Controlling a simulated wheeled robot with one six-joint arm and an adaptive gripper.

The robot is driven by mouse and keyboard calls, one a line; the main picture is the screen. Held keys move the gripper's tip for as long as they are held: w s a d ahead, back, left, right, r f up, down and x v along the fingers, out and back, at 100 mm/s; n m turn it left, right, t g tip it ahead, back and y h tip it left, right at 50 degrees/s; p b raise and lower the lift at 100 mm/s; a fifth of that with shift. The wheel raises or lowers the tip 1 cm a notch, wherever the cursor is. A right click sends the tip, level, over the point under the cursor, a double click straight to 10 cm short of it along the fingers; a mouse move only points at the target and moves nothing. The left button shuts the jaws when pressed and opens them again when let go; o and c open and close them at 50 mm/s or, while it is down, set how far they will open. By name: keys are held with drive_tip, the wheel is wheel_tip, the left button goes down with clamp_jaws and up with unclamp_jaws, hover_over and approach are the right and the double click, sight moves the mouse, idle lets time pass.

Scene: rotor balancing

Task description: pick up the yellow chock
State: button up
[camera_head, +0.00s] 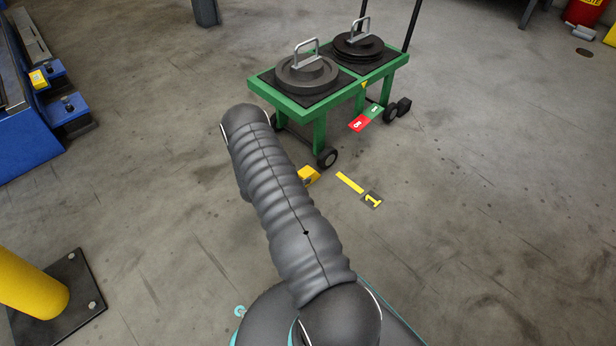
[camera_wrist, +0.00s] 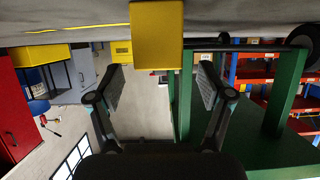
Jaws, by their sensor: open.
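The yellow chock (camera_head: 309,176) lies on the floor by the near wheel of the green cart, partly hidden behind my arm in the head view. In the wrist view, which looks upside down, the yellow chock (camera_wrist: 157,36) is a plain yellow block at the top middle. My gripper (camera_wrist: 158,78) is open and empty in the wrist view. The chock appears above the gap between its fingertips, not between the fingers. In the head view my gripper is hidden behind my arm.
The green cart (camera_head: 318,134) carries two dark discs with handles, the grey one (camera_head: 306,75) and the black one (camera_head: 358,47). A yellow post (camera_head: 30,285) stands at lower left. The floor at right is clear.

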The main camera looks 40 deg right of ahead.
sight(308, 171)
drive_tip(key=x, duration=0.4)
drive_tip(key=shift+d+r+b, duration=0.15)
drive_tip(key=shift+d+b, duration=0.2)
drive_tip(key=shift+d, duration=0.15)
clamp_jaws()
